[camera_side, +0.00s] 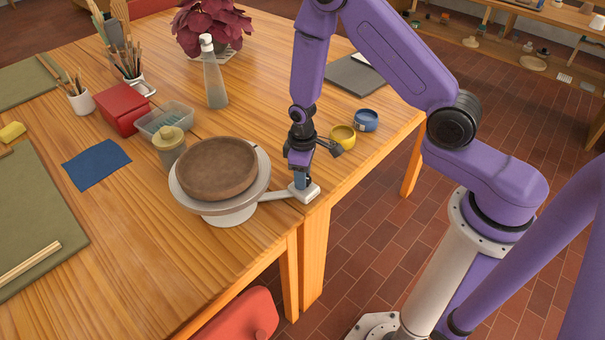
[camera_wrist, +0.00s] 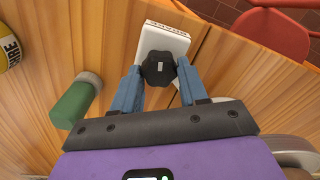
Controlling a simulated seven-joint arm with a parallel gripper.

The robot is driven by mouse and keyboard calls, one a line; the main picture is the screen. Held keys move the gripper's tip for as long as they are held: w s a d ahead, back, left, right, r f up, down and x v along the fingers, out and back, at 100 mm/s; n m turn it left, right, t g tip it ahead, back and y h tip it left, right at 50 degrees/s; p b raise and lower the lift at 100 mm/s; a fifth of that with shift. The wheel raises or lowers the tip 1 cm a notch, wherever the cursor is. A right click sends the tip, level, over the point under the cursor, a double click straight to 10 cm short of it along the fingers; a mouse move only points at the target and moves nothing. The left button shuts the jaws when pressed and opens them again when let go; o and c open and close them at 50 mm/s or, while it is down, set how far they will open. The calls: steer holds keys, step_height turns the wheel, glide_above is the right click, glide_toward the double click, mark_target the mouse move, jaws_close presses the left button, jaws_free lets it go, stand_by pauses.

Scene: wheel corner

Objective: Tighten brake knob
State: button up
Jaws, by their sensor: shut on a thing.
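The brake knob (camera_wrist: 158,68) is black and lobed, with a pale mark on top. It sits on the white brake block (camera_wrist: 170,38), which joins by an arm to the banding wheel (camera_side: 228,214) in the side view. My gripper (camera_wrist: 157,74) points down over the block, its two blue fingers on either side of the knob and shut on it. In the side view my gripper (camera_side: 301,184) hides the knob. A brown clay bowl (camera_side: 217,168) rests on the wheel.
A yellow tape roll (camera_side: 343,136) and a blue roll (camera_side: 366,120) lie behind my gripper. A lidded jar (camera_side: 170,145) stands left of the wheel. A green cylinder (camera_wrist: 75,103) lies near my left finger. The table edge is close to the block.

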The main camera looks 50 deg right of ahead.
steer(key=shift+r+m, duration=0.1)
steer(key=shift+m, duration=1.5)
steer(key=o, duration=1.1)
step_height(320, 180, up, 17)
steer(key=shift+r, duration=0.2)
